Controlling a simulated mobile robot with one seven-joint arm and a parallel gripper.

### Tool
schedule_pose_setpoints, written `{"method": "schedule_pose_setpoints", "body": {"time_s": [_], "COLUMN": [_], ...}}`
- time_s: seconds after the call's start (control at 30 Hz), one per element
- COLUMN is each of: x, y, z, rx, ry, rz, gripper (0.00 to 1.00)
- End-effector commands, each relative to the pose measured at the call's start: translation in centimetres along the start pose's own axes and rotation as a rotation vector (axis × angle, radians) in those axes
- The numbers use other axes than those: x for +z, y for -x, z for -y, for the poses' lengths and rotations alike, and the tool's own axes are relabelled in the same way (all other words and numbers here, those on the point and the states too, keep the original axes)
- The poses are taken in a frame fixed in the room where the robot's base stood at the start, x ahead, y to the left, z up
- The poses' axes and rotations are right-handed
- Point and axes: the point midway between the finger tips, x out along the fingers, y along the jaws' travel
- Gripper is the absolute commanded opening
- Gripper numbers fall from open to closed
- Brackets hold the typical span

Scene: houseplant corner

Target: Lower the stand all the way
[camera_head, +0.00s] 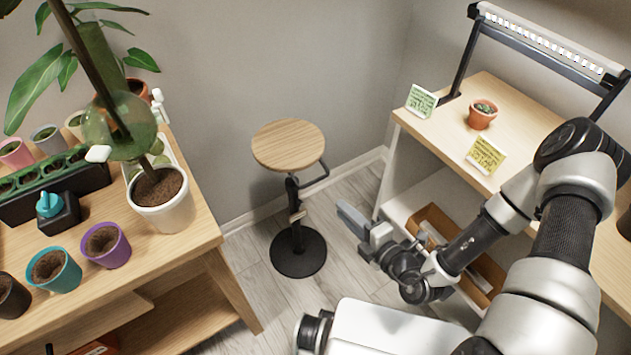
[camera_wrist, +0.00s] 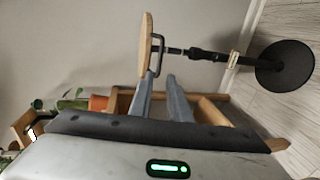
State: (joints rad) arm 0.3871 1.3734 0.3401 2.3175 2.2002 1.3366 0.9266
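The stand (camera_head: 288,146) has a round wooden top, a black post and a round black base (camera_head: 298,252) on the floor. A black bent handle (camera_head: 316,176) juts out under the top on the right, and a small light-coloured piece (camera_head: 297,215) sits partway down the post. In the wrist view the stand lies sideways, its top (camera_wrist: 145,45) at left and base (camera_wrist: 285,68) at right. My gripper (camera_head: 346,212) is right of the post, apart from it. In the wrist view my gripper (camera_wrist: 161,78) shows two separated fingers with nothing between them, near the handle (camera_wrist: 158,60) in the picture.
A plant table (camera_head: 205,228) with pots stands at left. At right, a wooden shelf unit (camera_head: 455,104) carries a small potted plant (camera_head: 482,114), two cards and a lamp (camera_head: 545,40). Grey floor (camera_head: 248,262) is clear around the stand, with the wall behind.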

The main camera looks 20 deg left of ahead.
Motion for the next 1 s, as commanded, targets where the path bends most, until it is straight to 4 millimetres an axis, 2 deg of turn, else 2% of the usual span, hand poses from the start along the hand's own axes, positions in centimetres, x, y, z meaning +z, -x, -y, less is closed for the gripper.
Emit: {"method": "schedule_pose_setpoints", "body": {"time_s": [0.4,0.6,0.8,1.0], "x": [-0.2,-0.1,-0.1,-0.1], "y": [-9.1,-12.9,-15.1,-15.6], "z": [0.1,0.0,0.0,-0.1], "rx": [0.003,0.003,0.001,0.000], "ry": [0.006,0.004,0.004,0.003], "rz": [-0.005,-0.003,-0.002,-0.003], "gripper": [0.16,0.16,0.16,0.16]}}
